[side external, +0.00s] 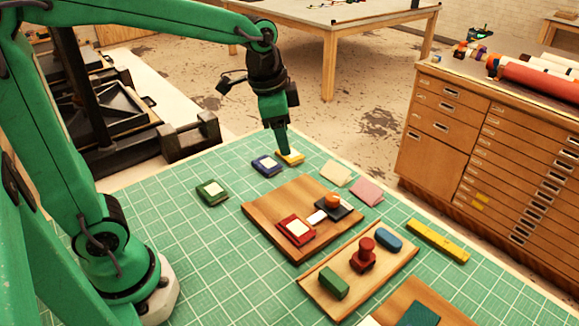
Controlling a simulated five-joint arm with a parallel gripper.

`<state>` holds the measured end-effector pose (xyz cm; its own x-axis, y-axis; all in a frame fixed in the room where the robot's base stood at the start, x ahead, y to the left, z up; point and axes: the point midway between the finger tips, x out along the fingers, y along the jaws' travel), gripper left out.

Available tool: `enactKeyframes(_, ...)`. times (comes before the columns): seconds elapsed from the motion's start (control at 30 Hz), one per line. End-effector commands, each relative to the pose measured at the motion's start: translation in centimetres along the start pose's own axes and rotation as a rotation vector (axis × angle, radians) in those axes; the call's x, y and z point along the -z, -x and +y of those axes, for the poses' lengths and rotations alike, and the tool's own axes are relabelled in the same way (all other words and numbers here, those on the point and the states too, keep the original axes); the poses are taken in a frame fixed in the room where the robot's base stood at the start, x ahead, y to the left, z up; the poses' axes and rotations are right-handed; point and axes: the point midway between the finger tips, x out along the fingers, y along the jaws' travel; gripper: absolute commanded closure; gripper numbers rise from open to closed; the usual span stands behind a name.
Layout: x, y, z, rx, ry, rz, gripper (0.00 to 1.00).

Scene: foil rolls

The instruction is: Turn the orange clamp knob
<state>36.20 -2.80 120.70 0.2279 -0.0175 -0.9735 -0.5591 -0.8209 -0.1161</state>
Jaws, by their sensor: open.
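The orange knob (333,199) sits on a dark base (334,211) near the right corner of a wooden board (268,218). My gripper (284,151) points down at the far side of the green mat, up and left of the knob in the picture and well apart from it. It is open, and no held object shows. Its tips are at or just above a small yellow pad (291,157); whether they touch cannot be told. The gap between the fingers is hard to see from this side.
The board also holds a red pad (296,231) and a white block (317,217). A nearer board (314,283) carries a red-knobbed stand (363,256), a green block (334,284) and a blue block (388,239). Blue (266,165) and green (212,192) pads lie farther left.

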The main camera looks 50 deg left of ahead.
Motion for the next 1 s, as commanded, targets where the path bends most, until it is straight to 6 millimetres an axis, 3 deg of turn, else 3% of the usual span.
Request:
enactKeyframes(0.6,8.1,-10.5,-1.7,-0.138,-0.449,-0.143,0.44)
enactKeyframes(0.8,9.5,-13.5,-1.6,-0.176,-0.553,-0.168,0.44)
enactKeyframes(1.0,9.9,-14.6,-1.6,-0.191,-0.592,-0.177,0.44)
